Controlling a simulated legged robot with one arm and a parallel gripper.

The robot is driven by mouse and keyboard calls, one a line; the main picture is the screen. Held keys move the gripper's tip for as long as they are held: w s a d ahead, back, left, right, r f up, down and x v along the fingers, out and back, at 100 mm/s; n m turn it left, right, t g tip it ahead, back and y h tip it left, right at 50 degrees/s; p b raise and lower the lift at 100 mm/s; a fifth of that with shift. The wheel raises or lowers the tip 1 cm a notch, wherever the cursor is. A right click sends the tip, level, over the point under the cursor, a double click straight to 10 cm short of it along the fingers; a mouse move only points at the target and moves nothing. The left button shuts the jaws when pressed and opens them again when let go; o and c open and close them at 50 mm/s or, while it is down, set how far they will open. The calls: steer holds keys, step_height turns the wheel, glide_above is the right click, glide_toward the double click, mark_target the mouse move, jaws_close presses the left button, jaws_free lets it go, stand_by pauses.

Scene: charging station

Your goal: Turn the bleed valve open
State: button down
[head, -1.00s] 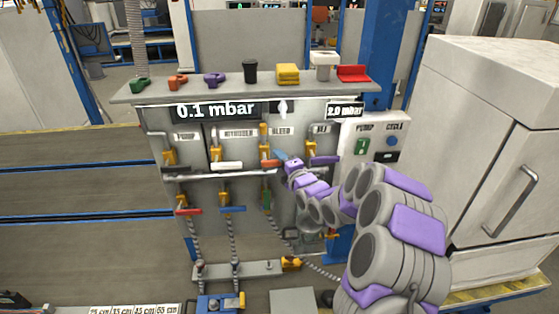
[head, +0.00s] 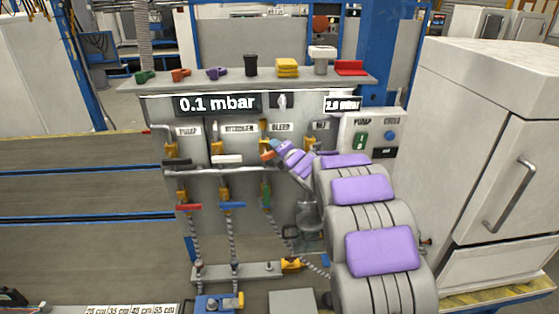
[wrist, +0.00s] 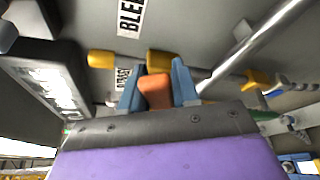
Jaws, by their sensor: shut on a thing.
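The bleed valve has an orange handle (head: 267,155) below the BLEED label (head: 281,127) on the grey panel. My gripper (head: 276,148) reaches it from the right, with a blue fingertip showing beside the handle. In the wrist view, my gripper's two blue fingers (wrist: 158,84) are shut on the orange handle (wrist: 155,91), one on each side. The yellow valve body (wrist: 160,59) lies just beyond the fingers. In the head view my wrist partly hides the handle, so its exact angle is hard to tell.
The gauge display (head: 217,104) reads 0.1 mbar. A white handle (head: 227,160) and a dark handle (head: 177,162) sit to the left. A metal pipe (wrist: 255,47) runs close by on the right in the wrist view. Small items stand on the top shelf (head: 200,80).

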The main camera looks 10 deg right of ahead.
steer(key=a+n+h+p, duration=0.1)
steer(key=n, duration=0.1)
steer(key=a+r+n+g+h+p, duration=0.1)
steer(key=n+p, duration=0.1)
steer(key=a+r+n+h+p, duration=0.1)
steer(key=n+h, duration=0.1)
steer(key=n, duration=0.1)
steer(key=shift+w+a+r+g, duration=0.1)
steer(key=shift+r+g, duration=0.1)
steer(key=shift+g, duration=0.2)
steer(key=a+n+h+p, duration=0.1)
steer(key=n+p, duration=0.1)
steer(key=p, duration=0.1)
steer(key=shift+f, duration=0.1)
steer(key=shift+a+h+p, duration=0.1)
steer(key=shift+h+p, duration=0.2)
steer(key=shift+f, duration=0.1)
steer(key=c, duration=0.9)
jaws_free()
steer(key=shift+w, duration=0.15)
steer(key=shift+c, duration=0.2)
steer(key=shift+a+r, duration=0.1)
steer(key=shift+r, duration=0.1)
